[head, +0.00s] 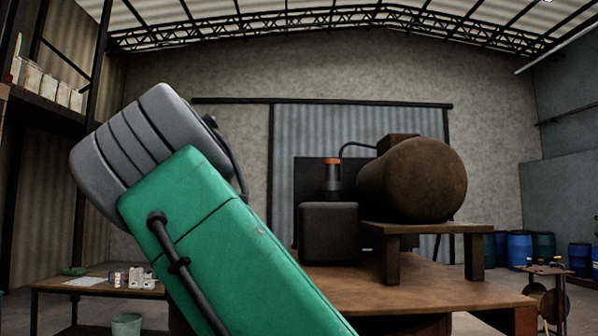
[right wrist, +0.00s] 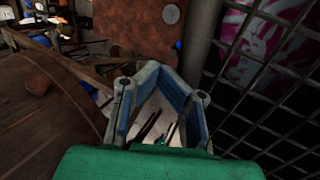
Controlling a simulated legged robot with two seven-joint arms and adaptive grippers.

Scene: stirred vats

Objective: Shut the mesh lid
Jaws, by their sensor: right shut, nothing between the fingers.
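A dark mesh of crossed bars (right wrist: 262,118) fills the right side of the right wrist view, with a pink and white surface behind it. I cannot tell whether this mesh is the lid, and no hinge or frame edge shows clearly. My right gripper (right wrist: 157,70) is in the right wrist view, left of the mesh and apart from it in the picture. Its blue-padded fingers meet at the tips with nothing between them. No mesh lid shows in the head view. My left gripper is not in view.
A brown tank (head: 412,180) rests on a wooden stand on a table (head: 430,290), beside a dark box (head: 328,232). My green and grey arm link covers the head view's left middle. The right wrist view shows a grey post (right wrist: 201,35) and a rusty panel (right wrist: 130,25).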

